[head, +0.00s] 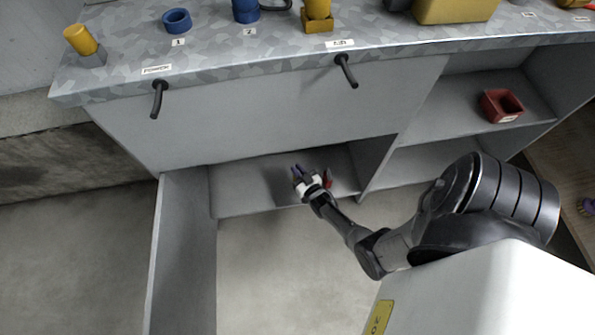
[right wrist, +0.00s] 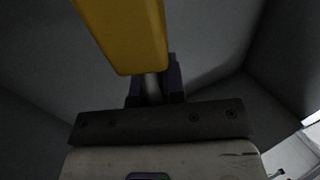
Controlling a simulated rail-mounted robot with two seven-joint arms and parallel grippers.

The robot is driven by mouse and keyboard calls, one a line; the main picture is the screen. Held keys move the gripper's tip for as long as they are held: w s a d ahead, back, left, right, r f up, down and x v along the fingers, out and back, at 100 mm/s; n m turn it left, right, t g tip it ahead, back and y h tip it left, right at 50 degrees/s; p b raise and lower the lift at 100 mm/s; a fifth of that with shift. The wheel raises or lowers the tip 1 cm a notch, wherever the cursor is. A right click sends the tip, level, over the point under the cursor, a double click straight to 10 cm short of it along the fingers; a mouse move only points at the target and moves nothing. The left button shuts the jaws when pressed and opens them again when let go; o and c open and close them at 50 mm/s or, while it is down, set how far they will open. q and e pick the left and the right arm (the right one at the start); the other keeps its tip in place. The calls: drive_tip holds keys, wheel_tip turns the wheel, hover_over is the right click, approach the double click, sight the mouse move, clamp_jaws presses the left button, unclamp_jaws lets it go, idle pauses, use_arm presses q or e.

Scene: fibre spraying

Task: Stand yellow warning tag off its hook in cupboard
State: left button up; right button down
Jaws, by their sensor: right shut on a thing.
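The yellow warning tag (right wrist: 125,35) shows as a yellow slab at the top of the right wrist view. Its lower end is at my right gripper's fingers (right wrist: 155,88), which are shut on it around a pale, narrow part. In the head view my right gripper (head: 299,175) is inside the open cupboard (head: 240,190), low over its floor. The tag cannot be made out there. Two black hooks, left (head: 157,98) and right (head: 345,70), stick out bare from the counter front. My left gripper is out of view.
The cupboard's door (head: 180,255) stands open at the left. A divider (head: 372,160) is right of my gripper. A red bin (head: 500,105) sits on the shelf at the right. A blue ring (head: 177,20) and a yellow cylinder (head: 80,39) stand on the countertop.

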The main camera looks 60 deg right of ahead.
drive_tip(key=shift+f+b, duration=0.35)
drive_tip(key=shift+f, duration=0.5)
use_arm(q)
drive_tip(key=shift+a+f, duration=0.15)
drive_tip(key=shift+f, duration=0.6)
use_arm(e)
drive_tip(key=shift+r, duration=0.1)
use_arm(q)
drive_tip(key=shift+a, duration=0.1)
use_arm(e)
drive_tip(key=shift+f, duration=0.6)
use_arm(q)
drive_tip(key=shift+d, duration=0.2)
use_arm(e)
drive_tip(key=c, duration=1.2)
unclamp_jaws()
drive_tip(key=shift+r, duration=0.15)
